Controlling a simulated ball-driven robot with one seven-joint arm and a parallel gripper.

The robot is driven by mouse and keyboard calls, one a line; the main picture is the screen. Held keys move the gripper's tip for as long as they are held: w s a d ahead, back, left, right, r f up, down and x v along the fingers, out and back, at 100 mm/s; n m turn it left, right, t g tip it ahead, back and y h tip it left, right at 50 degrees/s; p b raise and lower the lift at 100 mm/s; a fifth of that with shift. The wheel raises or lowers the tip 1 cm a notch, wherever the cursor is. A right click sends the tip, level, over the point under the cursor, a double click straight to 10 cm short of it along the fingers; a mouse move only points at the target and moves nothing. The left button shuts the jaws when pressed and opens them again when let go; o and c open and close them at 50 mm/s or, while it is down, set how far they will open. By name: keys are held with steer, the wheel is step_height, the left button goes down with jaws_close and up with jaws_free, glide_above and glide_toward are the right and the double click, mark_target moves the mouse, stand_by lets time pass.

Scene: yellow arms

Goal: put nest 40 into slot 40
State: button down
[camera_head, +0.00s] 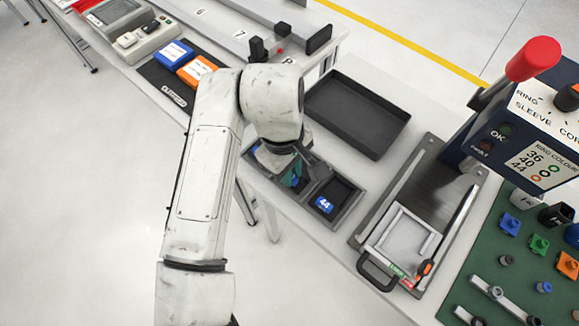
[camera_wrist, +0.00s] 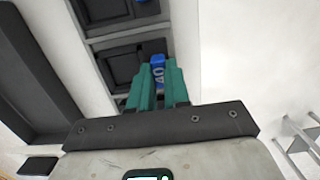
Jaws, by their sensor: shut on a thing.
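Nest 40 is a dark block with a blue tab (camera_wrist: 158,72) marked 40. In the wrist view my gripper (camera_wrist: 159,80) has its green fingers shut on that tab. The dark body (camera_wrist: 118,64) lies within or just over a compartment of the grey slot tray (camera_wrist: 93,40); I cannot tell whether it is fully seated. In the head view my gripper (camera_head: 292,178) is low over the tray's middle, and my arm hides most of the nest and its slot. The tray's rim (camera_head: 346,222) shows at the right end.
A nest with a blue 44 tab (camera_head: 324,204) sits in the right compartment. A black empty tray (camera_head: 358,112) lies behind. A metal plate with a white frame (camera_head: 403,240) and a blue machine (camera_head: 535,140) stand to the right.

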steer(key=shift+f, duration=0.3)
steer(key=c, duration=1)
jaws_free()
steer(key=r, duration=0.7)
steer(key=a+r, duration=0.1)
steer(key=r, duration=0.2)
steer(key=shift+w+r, duration=0.35)
steer(key=shift+w, duration=0.05)
